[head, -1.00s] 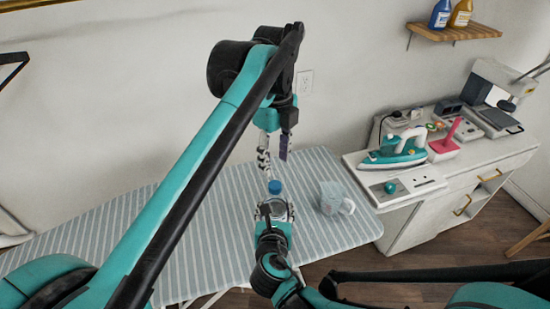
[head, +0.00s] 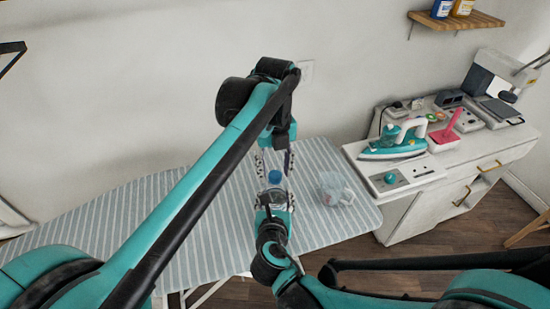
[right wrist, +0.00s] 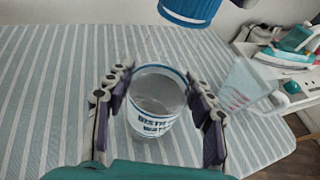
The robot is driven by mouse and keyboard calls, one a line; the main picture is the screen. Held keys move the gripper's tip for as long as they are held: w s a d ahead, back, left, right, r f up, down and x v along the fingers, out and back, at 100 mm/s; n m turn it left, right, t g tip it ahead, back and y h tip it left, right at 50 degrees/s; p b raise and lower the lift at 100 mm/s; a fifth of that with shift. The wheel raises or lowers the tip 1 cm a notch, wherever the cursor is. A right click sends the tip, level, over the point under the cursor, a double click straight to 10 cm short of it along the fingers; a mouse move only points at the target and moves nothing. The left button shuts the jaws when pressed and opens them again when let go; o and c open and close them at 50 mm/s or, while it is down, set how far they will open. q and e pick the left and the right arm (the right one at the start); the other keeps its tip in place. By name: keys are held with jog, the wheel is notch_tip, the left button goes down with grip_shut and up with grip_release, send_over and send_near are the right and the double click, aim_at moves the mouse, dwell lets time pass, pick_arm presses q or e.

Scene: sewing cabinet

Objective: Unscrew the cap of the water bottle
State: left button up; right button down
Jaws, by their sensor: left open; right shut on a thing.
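The water bottle (head: 275,191) is clear and stands upright above the striped board in the head view. Its blue cap (head: 277,177) is at the top. My right gripper (right wrist: 160,88) is shut on the bottle body, one finger on each side. My left gripper (head: 274,163) is open, pointing down from above, with its fingertips on either side at about cap height; contact is not visible.
A clear mug-like cup (head: 334,188) stands on the striped ironing board (head: 215,225), right of the bottle. A white cabinet (head: 400,212) at the right carries a teal iron (head: 395,143) and a pink item (head: 447,128). The board's left part is free.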

pick_arm(q)
jog(key=shift+f, duration=0.25)
grip_shut()
